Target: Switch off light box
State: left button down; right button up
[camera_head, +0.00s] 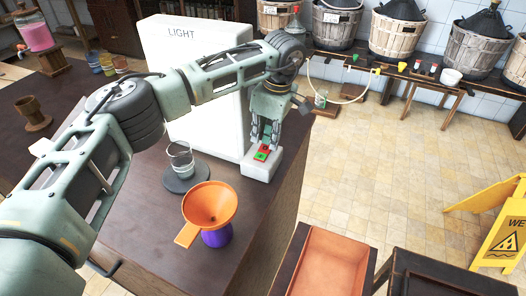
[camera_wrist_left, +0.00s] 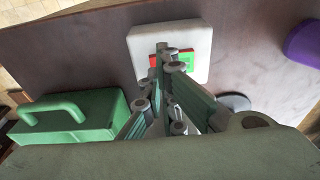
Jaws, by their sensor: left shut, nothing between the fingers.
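The light box (camera_head: 205,75) is a tall white panel marked LIGHT, standing on the dark table. At its front foot is a white switch block (camera_head: 262,166) with a red button (camera_head: 263,150) and a green button (camera_head: 260,157). My left gripper (camera_head: 264,143) points down just over the buttons, shut and empty. In the left wrist view, the fingertips (camera_wrist_left: 168,60) overlap the switch block (camera_wrist_left: 150,38) and partly hide the red and green buttons (camera_wrist_left: 184,58). I cannot tell whether they touch. My right gripper is not in view.
An orange funnel (camera_head: 210,203) sits on a purple vessel (camera_head: 217,236) near the table's front. A glass (camera_head: 180,160) stands on a dark round base beside the light box. A yellow wet-floor sign (camera_head: 502,228) stands on the tiles at right.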

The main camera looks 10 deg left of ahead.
aim_at(266, 147)
pick_arm(q)
jog(key=shift+f, duration=0.55)
jog(key=shift+r+p, duration=2.05)
jog(key=shift+r, duration=1.5)
